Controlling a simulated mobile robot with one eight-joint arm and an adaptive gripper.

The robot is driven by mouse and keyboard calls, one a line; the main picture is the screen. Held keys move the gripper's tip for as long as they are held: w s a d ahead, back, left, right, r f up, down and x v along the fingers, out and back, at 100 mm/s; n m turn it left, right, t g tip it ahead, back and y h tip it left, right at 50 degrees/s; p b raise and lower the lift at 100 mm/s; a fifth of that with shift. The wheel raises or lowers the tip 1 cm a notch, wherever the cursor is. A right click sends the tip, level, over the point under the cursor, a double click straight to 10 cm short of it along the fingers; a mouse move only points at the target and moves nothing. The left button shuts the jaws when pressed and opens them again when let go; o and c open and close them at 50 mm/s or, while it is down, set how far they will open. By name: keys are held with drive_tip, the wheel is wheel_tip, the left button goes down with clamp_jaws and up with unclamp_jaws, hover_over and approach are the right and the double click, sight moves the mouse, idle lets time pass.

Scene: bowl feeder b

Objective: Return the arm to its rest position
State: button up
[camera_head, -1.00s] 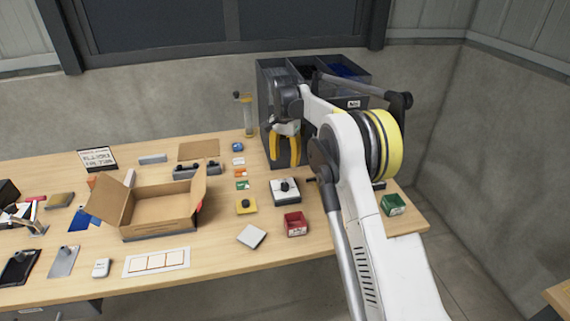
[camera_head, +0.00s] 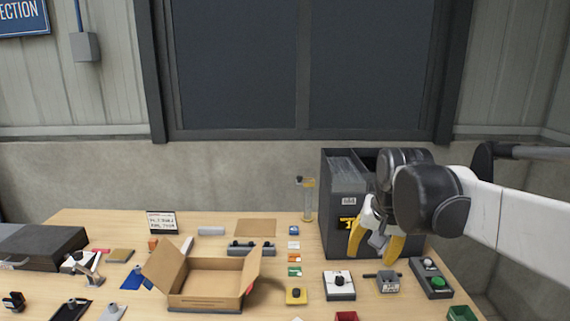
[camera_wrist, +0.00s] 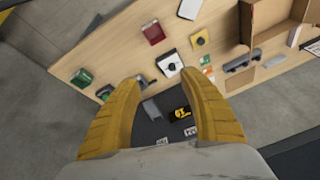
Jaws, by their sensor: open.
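My gripper (camera_head: 376,246) has yellow fingers that are spread apart and hold nothing. In the head view it hangs in front of the dark bin unit (camera_head: 335,212), above the right part of the table. My white arm reaches in from the right edge. In the wrist view, my gripper (camera_wrist: 162,92) shows both curved fingers with a wide gap. Between and beyond them lie a grey block-like device (camera_wrist: 150,108) and the dark bin unit with a yellow label (camera_wrist: 180,113).
An open cardboard box (camera_head: 205,289) stands on the wooden table (camera_head: 95,226). A black-knobbed white device (camera_head: 339,286), a yellow button block (camera_head: 296,296), a grey device (camera_head: 388,283) and a green-button box (camera_head: 431,279) lie near my gripper. A clear cylinder (camera_head: 308,203) stands left of the bins.

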drive_tip(key=s+f+n+t, duration=0.1)
drive_tip(key=s+f+n, duration=0.1)
drive_tip(key=s, duration=0.7)
drive_tip(key=s+f+n+t, duration=0.1)
drive_tip(key=s+f, duration=0.4)
drive_tip(key=s, duration=0.5)
drive_tip(key=shift+n+t, duration=0.4)
drive_tip(key=shift+t, duration=0.1)
